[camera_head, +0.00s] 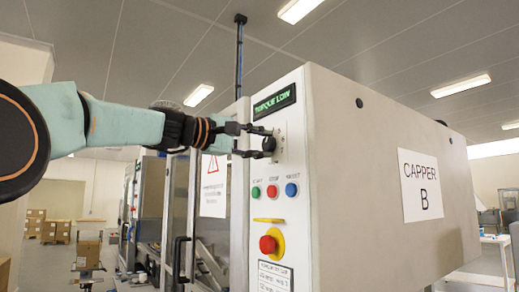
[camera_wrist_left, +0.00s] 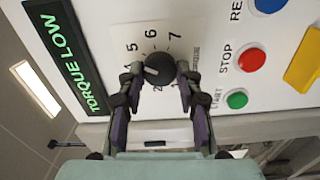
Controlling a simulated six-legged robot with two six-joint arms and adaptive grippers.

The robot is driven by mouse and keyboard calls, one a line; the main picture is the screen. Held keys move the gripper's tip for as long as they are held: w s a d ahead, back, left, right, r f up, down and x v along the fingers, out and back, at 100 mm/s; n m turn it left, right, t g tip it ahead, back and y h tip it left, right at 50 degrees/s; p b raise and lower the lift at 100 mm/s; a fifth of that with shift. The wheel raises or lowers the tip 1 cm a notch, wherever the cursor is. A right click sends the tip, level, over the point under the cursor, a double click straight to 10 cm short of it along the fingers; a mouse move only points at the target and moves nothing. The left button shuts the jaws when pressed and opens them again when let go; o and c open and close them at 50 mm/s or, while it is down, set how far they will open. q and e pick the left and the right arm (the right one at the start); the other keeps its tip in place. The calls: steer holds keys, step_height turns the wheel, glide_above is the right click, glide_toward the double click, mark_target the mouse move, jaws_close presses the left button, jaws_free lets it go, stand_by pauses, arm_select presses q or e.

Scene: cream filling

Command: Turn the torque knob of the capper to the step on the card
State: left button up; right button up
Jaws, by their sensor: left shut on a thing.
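The dark round torque knob (camera_head: 269,144) is on the capper's white front panel, under a display (camera_head: 274,101) reading "TORQUE LOW". In the left wrist view the knob (camera_wrist_left: 159,66) has a white mark toward its left side; 5, 6 and 7 show around it. Other scale numbers are hidden or unclear, so I cannot tell the exact step. My left gripper (camera_head: 262,142) is shut on the knob, one finger on each side, also in the wrist view (camera_wrist_left: 159,76). A card (camera_head: 275,276) low on the panel has print too small to read. My right gripper is out of view.
Green, red and blue buttons (camera_head: 272,191) sit just below the knob. A yellow bar (camera_head: 268,220) and a red emergency stop (camera_head: 268,244) are lower. The capper's side (camera_head: 360,190) bears a "CAPPER B" sign. Another machine stands at the left.

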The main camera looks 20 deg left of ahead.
arm_select(q)
steer(key=shift+m+b, duration=0.3)
steer(key=shift+m, duration=0.5)
steer(key=shift+r, duration=0.1)
steer(key=o, duration=1.2)
steer(key=shift+c, duration=0.2)
steer(key=v, duration=0.7)
steer(key=shift+s, duration=0.2)
steer(key=shift+a, duration=0.1)
